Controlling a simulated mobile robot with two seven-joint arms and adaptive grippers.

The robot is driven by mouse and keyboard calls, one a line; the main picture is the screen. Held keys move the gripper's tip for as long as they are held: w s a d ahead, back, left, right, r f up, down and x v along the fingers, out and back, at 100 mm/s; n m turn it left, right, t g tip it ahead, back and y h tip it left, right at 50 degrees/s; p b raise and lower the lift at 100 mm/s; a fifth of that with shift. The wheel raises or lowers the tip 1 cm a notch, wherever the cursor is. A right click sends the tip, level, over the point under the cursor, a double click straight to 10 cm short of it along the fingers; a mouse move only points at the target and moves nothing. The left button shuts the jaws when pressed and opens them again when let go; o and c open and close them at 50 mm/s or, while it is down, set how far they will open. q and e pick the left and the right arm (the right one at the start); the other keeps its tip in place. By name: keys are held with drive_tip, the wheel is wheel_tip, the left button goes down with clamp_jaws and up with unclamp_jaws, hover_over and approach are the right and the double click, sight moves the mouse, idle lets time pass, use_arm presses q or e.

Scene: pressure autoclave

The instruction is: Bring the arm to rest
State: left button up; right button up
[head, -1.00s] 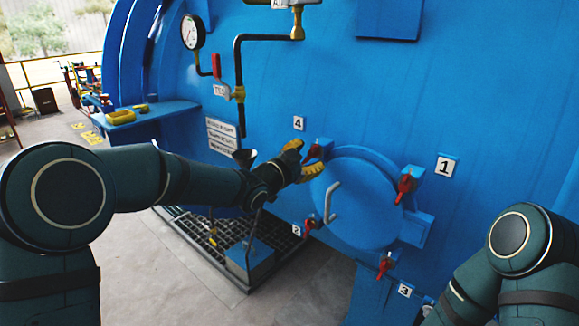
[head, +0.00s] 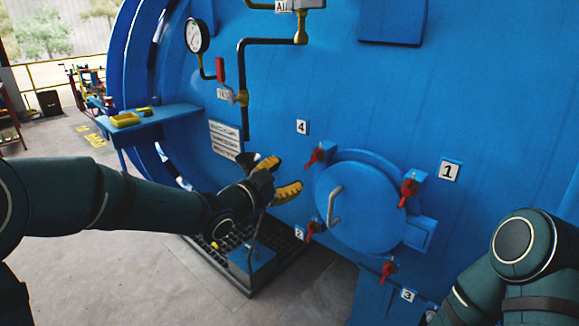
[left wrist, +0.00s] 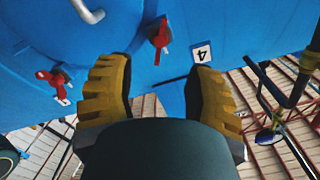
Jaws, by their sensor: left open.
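My left gripper (head: 283,177) is open and empty in the head view, in front of the blue autoclave wall and left of its round hatch (head: 358,206). Its two yellow finger pads stand apart and touch nothing that I can see. It also shows in the left wrist view (left wrist: 166,95) with a clear gap between the pads. The red clamp handle by label 4 (head: 315,156) is up and right of the gripper, apart from it. My right arm (head: 505,270) shows at the lower right of the head view; its gripper is out of the picture.
The hatch has a bent grey handle (head: 333,206) and more red clamps, by label 1 (head: 408,191), label 2 (head: 313,230) and label 3 (head: 388,270). A pressure gauge (head: 197,36) and pipes are above. A blue side shelf (head: 170,116) juts out at left.

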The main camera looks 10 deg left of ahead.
use_arm(q)
wheel_tip(320, 180, down, 18)
drive_tip(key=s+a+n+g+y, duration=0.1)
drive_tip(key=s+n+g+y, duration=0.25)
drive_tip(key=n, duration=0.25)
drive_tip(key=s+a+f+n+g+y, duration=0.1)
drive_tip(key=s+f+n+g+y, duration=0.2)
drive_tip(key=s+f, duration=2.1)
drive_tip(key=f+n+g, duration=0.1)
drive_tip(key=n+g, duration=0.4)
drive_tip(key=g, duration=0.1)
drive_tip(key=shift+a+n, duration=0.35)
drive_tip(key=shift+n, duration=0.05)
drive_tip(key=shift+g, duration=0.25)
